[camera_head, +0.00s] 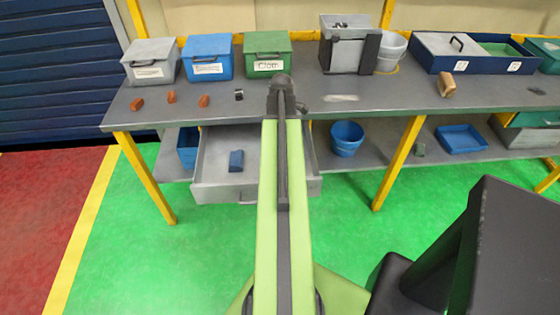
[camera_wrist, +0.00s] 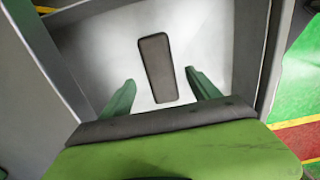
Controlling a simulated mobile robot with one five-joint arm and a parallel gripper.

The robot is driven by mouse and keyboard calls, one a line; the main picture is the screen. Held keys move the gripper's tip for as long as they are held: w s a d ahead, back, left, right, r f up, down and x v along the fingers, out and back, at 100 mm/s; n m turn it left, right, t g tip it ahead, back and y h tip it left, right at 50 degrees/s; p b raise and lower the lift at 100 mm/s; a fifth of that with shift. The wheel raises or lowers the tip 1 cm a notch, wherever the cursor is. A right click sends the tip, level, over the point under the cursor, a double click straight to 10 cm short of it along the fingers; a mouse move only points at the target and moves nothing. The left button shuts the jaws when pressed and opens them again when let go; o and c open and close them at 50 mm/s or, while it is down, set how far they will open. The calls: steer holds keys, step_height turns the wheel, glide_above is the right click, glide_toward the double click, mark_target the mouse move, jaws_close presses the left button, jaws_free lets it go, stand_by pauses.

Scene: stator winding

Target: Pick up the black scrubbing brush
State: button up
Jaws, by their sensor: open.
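A dark grey-black, elongated block with rounded corners (camera_wrist: 157,68) lies flat on the pale floor of a drawer in the wrist view. It looks like the black scrubbing brush seen from above; no bristles show. My gripper (camera_wrist: 160,90) is open, its two green fingers on either side of the block's near part, with gaps to both. The depth between fingertips and block is hard to judge.
A dark blue block (camera_head: 236,160) shows in the drawer in the head view. Drawer walls (camera_wrist: 248,60) rise close around my gripper. A blue bucket (camera_head: 346,138) stands on the lower shelf. Lidded boxes and small blocks stand on the grey workbench (camera_head: 180,120) above.

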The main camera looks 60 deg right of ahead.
step_height(320, 180, down, 5)
steer(key=b, duration=0.5)
steer(key=shift+s+f, duration=0.1)
steer(key=shift+f, duration=0.05)
jaws_close()
steer(key=shift+r, duration=0.25)
